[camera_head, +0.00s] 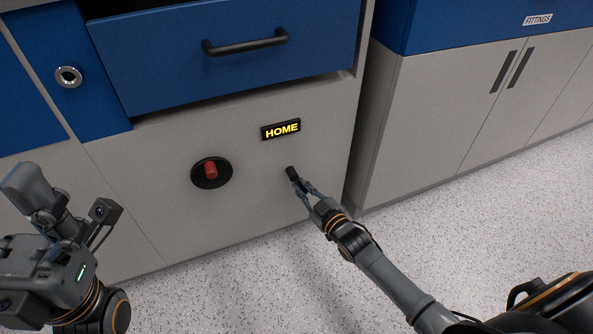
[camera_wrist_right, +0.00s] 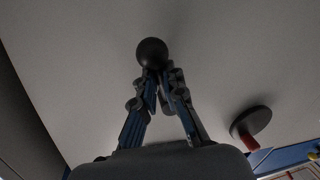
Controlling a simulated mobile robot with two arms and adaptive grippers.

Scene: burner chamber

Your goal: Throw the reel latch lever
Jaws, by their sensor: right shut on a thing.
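No label names either one. My left gripper (camera_head: 38,195) is at the far left, away from the panel; its fingers are unclear.
A grey and blue cabinet (camera_head: 440,110) stands to the right. The speckled floor (camera_head: 470,230) in front is clear.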

